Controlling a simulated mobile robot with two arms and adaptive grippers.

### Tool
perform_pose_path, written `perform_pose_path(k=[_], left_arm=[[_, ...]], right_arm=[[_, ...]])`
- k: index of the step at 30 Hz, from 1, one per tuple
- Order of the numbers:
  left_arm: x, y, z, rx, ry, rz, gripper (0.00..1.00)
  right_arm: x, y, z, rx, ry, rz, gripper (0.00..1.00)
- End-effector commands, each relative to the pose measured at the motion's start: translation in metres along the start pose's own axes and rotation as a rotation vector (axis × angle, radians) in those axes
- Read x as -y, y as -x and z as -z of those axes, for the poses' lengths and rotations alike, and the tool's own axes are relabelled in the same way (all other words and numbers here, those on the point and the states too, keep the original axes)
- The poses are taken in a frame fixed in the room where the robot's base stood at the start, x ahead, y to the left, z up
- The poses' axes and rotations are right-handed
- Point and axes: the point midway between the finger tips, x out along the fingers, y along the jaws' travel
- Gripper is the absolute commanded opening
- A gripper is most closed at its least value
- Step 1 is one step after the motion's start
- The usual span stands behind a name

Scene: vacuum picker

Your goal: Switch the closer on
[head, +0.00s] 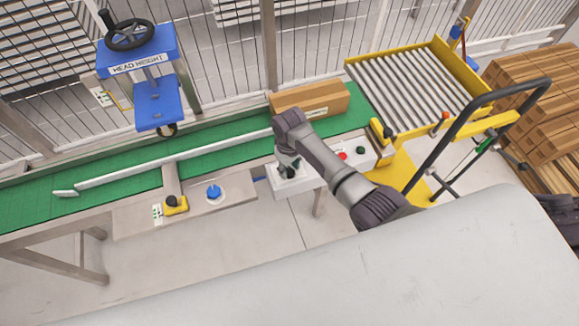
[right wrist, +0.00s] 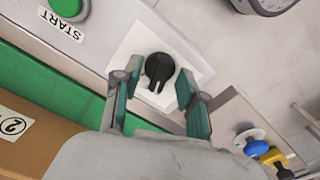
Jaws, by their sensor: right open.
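The black rotary switch (right wrist: 160,66) sits on a white plate (right wrist: 127,50) of the control panel in the right wrist view. Its pointer mark faces down in that picture. My right gripper (right wrist: 156,82) is open, with one finger on each side of the switch; whether they touch it I cannot tell. In the head view my right gripper (head: 288,168) is over the left part of the white control box (head: 303,184) and mostly hides the switch. My left gripper is not in view.
A cardboard box (head: 325,97) lies on the green conveyor (head: 227,146) behind my arm. A blue knob (head: 214,192) and a yellow control (head: 176,205) are on the left.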

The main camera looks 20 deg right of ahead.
Motion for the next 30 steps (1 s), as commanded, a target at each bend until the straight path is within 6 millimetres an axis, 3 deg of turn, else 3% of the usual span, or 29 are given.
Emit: perform_pose_path(k=[7,12,15,30], left_arm=[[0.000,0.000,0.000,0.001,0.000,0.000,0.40],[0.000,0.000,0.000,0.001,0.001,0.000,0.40],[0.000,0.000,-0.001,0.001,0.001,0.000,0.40],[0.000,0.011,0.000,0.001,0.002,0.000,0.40]], right_arm=[[0.000,0.000,0.000,0.000,0.000,0.000,0.40],[0.000,0.000,0.000,0.000,0.000,0.000,0.12],[0.000,0.000,0.000,0.000,0.000,0.000,0.00],[0.000,0.002,0.000,0.002,-0.102,0.002,0.00]])
